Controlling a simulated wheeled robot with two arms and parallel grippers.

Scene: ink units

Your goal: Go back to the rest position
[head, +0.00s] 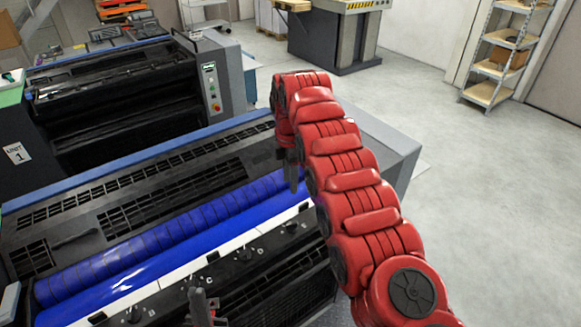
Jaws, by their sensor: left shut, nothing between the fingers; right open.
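My red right arm (362,195) comes in from the lower right and reaches over the right part of the near ink unit. Its dark gripper (292,178) points down near the right end of the blue rollers and is open; the arm partly hides it. My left gripper (201,305) shows at the bottom edge as a small dark grey shape, shut and empty, in front of the panel with letters. Most of the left arm is out of view. The near ink unit has ribbed blue rollers (170,235) and a smooth blue roller (130,290) below them.
The near machine's top grilles (140,180) lie behind the rollers. A second ink unit (130,95) with a control panel (211,85) stands farther back. A shelf rack (500,55) stands at the upper right. Open grey floor (480,180) lies on the right.

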